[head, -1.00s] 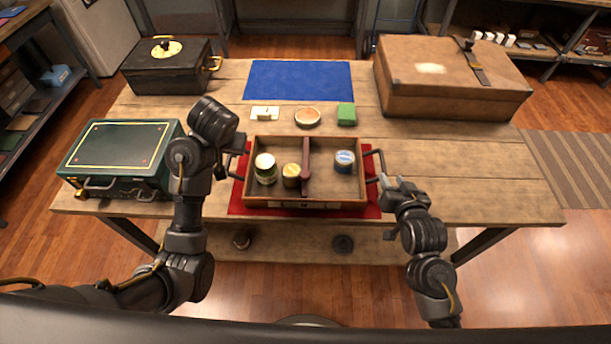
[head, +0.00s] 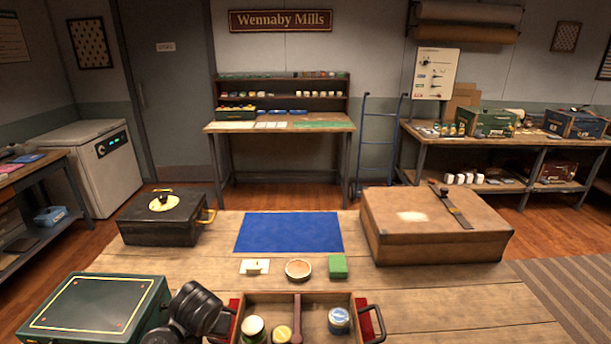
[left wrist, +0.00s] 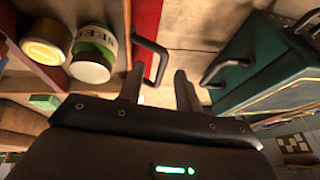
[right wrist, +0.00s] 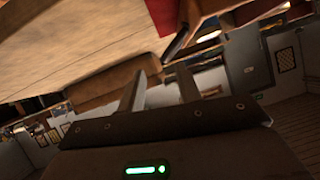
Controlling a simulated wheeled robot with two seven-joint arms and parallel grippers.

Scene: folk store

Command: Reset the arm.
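The wooden tray (head: 258,298) stands at the near edge of the table, cut off by the bottom of the head view, with jars and tins either side of a divider. My left arm shows beside its left end, but the gripper is hidden there. In the left wrist view my left gripper (left wrist: 157,88) is open, with a dark tray handle (left wrist: 162,58) showing between and beyond its fingers; contact cannot be told. In the right wrist view my right gripper (right wrist: 161,88) is open and empty, with the other handle (right wrist: 176,46) above it, apart. My right arm is outside the head view.
A green case (head: 95,308) stands close left of my left arm. A black box (head: 165,222), blue mat (head: 288,232) and large brown case (head: 430,228) lie farther back. Small items, including a green block (head: 338,267), sit behind the tray. Bare table lies right of the tray.

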